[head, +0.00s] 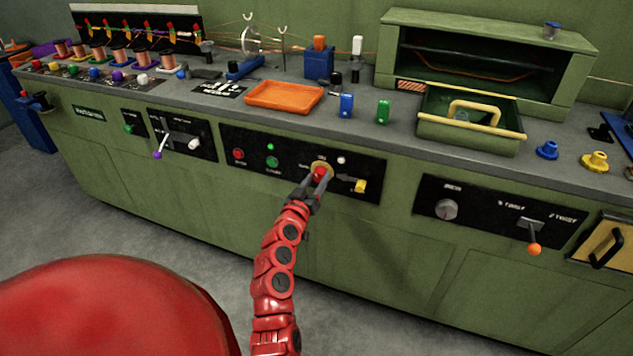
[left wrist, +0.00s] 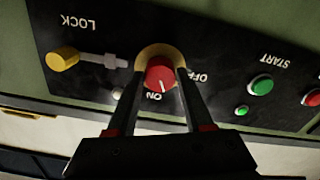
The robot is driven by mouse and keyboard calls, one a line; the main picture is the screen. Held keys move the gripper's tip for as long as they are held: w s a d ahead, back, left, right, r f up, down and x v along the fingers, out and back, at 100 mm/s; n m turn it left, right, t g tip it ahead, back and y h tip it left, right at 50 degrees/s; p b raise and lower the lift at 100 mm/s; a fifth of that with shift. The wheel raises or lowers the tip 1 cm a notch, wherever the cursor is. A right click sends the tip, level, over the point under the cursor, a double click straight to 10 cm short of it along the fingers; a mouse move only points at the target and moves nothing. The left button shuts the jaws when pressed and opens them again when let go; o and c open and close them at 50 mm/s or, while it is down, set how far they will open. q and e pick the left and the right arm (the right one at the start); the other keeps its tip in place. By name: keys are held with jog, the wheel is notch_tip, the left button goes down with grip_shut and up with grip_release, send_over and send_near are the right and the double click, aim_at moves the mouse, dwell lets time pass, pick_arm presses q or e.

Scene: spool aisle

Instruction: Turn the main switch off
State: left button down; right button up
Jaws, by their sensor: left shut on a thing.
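The main switch (head: 319,173) is a red round knob on a yellow ring, set in the black middle panel of the green bench front. In the left wrist view the red knob (left wrist: 160,73) has a white line that points about toward the ON label; the OFF label is to its right. My left gripper (head: 317,183) comes from below and is shut on the knob, one finger on each side; its fingers also show in the left wrist view (left wrist: 158,85). My right gripper is not in view.
A yellow-knobbed LOCK bolt (head: 360,186) sits right beside the switch. Green (head: 272,162) and red (head: 238,154) buttons are to its left, with a small green lamp (head: 270,147) above. A lever with an orange ball (head: 534,249) is farther right.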

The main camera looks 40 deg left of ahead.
pick_arm(q)
jog(key=n, duration=0.6)
jog(key=shift+r+n, duration=0.1)
jog(key=shift+n, duration=0.2)
jog(key=n+p, duration=0.1)
jog(key=n, duration=0.4)
jog(key=shift+a, duration=0.1)
jog(key=shift+n, duration=0.4)
jog(key=shift+c, duration=1.5)
grip_release()
jog(key=shift+s, duration=0.1)
